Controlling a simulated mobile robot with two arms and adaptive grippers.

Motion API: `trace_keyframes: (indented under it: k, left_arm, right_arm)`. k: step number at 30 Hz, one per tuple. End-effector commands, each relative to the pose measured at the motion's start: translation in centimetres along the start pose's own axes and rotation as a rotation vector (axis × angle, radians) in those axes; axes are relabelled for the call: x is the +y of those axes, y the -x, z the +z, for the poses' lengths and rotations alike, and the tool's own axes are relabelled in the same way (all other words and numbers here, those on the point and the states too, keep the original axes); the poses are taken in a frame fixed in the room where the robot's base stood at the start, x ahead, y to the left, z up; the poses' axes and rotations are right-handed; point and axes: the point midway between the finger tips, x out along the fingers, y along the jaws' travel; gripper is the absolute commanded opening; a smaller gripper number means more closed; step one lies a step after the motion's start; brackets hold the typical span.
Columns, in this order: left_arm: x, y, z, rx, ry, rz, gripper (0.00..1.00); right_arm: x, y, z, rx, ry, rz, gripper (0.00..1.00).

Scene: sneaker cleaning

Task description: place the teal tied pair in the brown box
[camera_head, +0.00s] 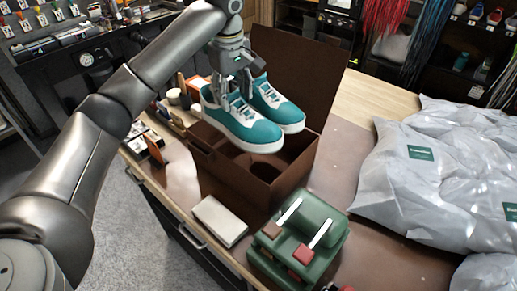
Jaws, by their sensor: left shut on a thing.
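The teal tied pair (240,123), two teal sneakers with white soles and laces, hangs side by side over the brown box, toes toward the lower right. My left gripper (234,84) is shut on the pair at its upper rear, near the laces and collars. The brown box (238,176) stands open on the table, its lid (300,70) raised at the back. Its inside is partly hidden by the shoes, and a dark round recess shows at its bottom. The shoes appear above the rim, though the exact gap cannot be told. My right gripper is not in view.
A green holder (300,240) with brushes stands in front of the box, beside a white block (220,220). Grey-white bags (425,185) fill the right of the table. Small jars and tools (172,98) crowd the left edge. Bare table shows between box and bags.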

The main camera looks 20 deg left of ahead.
Motion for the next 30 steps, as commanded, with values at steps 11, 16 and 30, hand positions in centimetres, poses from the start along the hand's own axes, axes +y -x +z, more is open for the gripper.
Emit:
trace_keyframes:
  k: [11,16,30]
  left_arm:
    - [-0.6,-6.6,0.5,0.001,0.001,-0.002,0.0]
    - [-0.9,-10.5,1.0,0.0,0.0,-0.001,0.0]
    - [-1.3,-16.1,1.5,0.0,0.0,0.0,0.0]
  right_arm:
    - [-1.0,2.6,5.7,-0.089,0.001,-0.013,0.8]
    - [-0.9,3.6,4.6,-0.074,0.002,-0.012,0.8]
    - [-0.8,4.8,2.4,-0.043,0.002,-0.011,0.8]
